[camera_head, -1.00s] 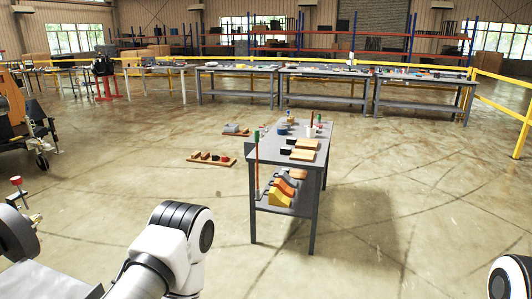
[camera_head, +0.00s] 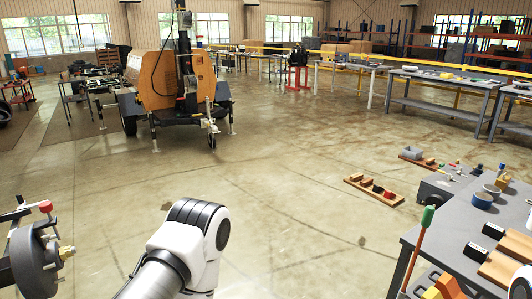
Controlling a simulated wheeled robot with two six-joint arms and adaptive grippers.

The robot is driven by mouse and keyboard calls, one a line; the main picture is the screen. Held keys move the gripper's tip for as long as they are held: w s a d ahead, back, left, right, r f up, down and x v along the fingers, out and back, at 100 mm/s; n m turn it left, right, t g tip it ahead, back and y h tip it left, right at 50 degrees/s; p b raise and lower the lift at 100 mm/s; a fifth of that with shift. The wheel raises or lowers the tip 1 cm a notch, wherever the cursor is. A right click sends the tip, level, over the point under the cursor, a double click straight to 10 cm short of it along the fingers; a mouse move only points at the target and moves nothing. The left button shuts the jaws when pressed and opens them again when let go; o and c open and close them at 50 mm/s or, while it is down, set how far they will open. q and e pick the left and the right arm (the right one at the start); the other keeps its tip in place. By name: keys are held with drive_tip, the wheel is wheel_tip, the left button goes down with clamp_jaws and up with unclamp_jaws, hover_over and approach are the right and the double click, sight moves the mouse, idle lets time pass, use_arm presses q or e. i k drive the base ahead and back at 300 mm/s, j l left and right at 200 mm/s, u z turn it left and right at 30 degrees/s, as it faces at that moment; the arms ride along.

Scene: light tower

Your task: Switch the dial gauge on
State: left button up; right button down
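No dial face that I can make out as the gauge shows in the head view. A grey round device (camera_head: 35,262) with a red knob (camera_head: 45,206) and a brass fitting (camera_head: 66,253) is close to me at the lower left. Its front is turned away, and I cannot tell whether it is the dial gauge. Dark parts beside it are cut by the left picture edge, and I cannot tell whether they are my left gripper. My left arm's white link is at the bottom middle. My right gripper is out of view; a bit of my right arm shows at the lower right corner.
An orange trailer with a mast (camera_head: 157,82) stands at the upper left. A grey table (camera_head: 440,235) with blocks and a green-topped rod is at the right. A wooden board with parts (camera_head: 374,190) lies on the floor left of it. The middle floor is clear.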

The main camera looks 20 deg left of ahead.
sight(23, 212)
drive_tip(key=i+j+u, duration=0.15)
drive_tip(key=u, duration=0.35)
drive_tip(key=i+u, duration=0.7)
drive_tip(key=u, duration=0.25)
drive_tip(key=i+l+u, duration=0.2)
drive_tip(key=u, duration=0.3)
drive_tip(key=i+l+u, duration=0.25)
drive_tip(key=u, duration=0.25)
drive_tip(key=i+l+u, duration=0.15)
drive_tip(key=l+u, duration=0.2)
drive_tip(key=u, duration=0.15)
drive_tip(key=i+l+u, duration=0.1)
drive_tip(key=l+u, duration=0.4)
drive_tip(key=i+l+u, duration=0.15)
drive_tip(key=l+u, duration=0.25)
drive_tip(key=l, duration=0.2)
drive_tip(key=l+u, duration=0.4)
drive_tip(key=l, duration=0.25)
drive_tip(key=l+u, duration=0.4)
drive_tip(key=l, duration=0.25)
